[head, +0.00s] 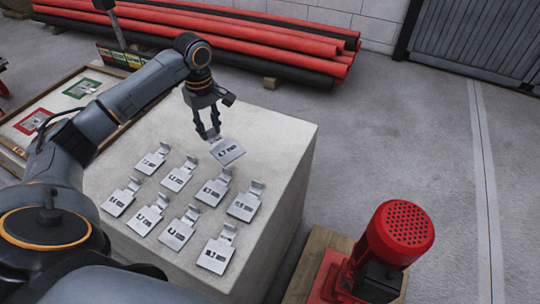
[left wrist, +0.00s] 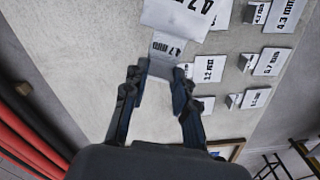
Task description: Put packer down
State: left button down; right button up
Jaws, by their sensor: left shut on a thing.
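My left gripper (head: 208,134) is shut on the upright tab of a grey metal packer (head: 229,152). The packer hangs from the fingertips at the far side of the pale block top (head: 270,130); whether it touches the surface I cannot tell. In the left wrist view the held packer (left wrist: 180,15) lies beyond the fingertips (left wrist: 160,78), and its marking seems to read 4.7 mm. Several similar packers (head: 243,206) lie in rows on the block, nearer than the held one. My right gripper is not in view.
A wooden-edged surface with a green-framed panel (head: 82,88) and a red-framed panel (head: 33,121) stands left of the block. A red motor-like unit (head: 400,232) stands at the lower right. Red pipes (head: 230,38) lie behind. The block's far right top is clear.

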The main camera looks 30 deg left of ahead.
pick_arm(q)
jog(key=w+d+f, duration=0.3)
jog(key=w+d, duration=0.2)
jog(key=d, duration=0.2)
send_over(257, 160)
jog(key=a, duration=0.1)
jog(key=f, duration=0.4)
jog(key=shift+s+f, duration=0.3)
jog(key=shift+f, duration=0.05)
jog(key=shift+w+d+f, duration=0.2)
jog(key=shift+d+f, duration=0.05)
jog(key=shift+f, duration=0.1)
jog(key=shift+w+d+f, duration=0.15)
jog(key=shift+d+f, duration=0.1)
jog(key=shift+f, duration=0.05)
notch_tip(257, 160, down, 3)
jog(key=shift+f, duration=0.15)
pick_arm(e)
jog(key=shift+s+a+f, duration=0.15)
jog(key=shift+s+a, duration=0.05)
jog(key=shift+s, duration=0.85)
pick_arm(q)
jog(key=shift+f, duration=0.1)
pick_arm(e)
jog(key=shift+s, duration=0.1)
